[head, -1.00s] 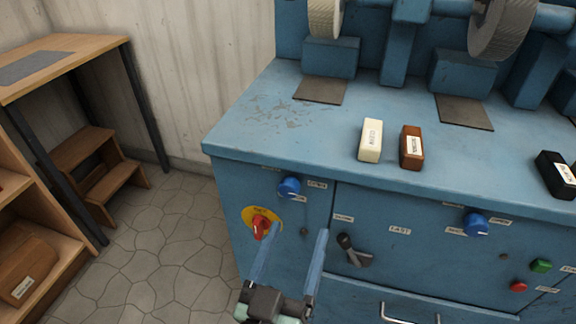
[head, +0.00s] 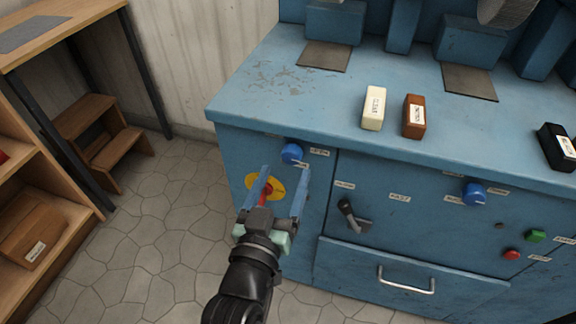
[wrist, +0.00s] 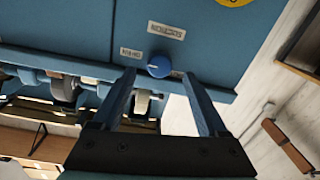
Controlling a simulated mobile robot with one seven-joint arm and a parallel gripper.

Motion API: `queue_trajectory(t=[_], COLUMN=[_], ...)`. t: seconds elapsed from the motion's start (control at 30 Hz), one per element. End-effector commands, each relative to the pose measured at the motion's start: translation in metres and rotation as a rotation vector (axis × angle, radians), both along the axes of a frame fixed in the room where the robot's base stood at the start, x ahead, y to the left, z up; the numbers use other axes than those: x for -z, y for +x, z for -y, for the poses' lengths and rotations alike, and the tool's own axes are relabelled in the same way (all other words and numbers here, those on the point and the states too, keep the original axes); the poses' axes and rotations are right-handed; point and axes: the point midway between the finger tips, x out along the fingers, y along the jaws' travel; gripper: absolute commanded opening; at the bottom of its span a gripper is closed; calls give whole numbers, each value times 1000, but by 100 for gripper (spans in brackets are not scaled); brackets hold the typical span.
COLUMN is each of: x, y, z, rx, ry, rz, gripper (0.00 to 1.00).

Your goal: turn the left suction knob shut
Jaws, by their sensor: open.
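The left suction knob (head: 291,153) is a round blue knob on the upper left of the blue machine's front, with small white labels beside it. My gripper (head: 286,169) is open and empty, its two blue fingers pointing up at the knob from just below it in the head view. In the wrist view the knob (wrist: 159,67) shows between the two fingertips (wrist: 159,75), with a pale mark on its face. I cannot tell whether the fingertips reach around it; no contact shows.
A red switch on a yellow disc (head: 265,188) lies just below, partly hidden by my gripper. A black lever (head: 350,214), a second blue knob (head: 473,193) and a drawer handle (head: 407,283) are to the right. The bench top (head: 250,105) overhangs above.

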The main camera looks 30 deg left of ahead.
Motion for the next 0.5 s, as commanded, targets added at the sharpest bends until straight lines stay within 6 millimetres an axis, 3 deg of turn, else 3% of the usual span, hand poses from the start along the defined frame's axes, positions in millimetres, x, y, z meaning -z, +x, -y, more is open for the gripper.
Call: queue_trajectory(t=[0.2, 0.5], x=[1, 0], y=[25, 36], z=[-7, -10], rx=[0, 1], ry=[-2, -1], rz=[2, 0], gripper=[76, 76])
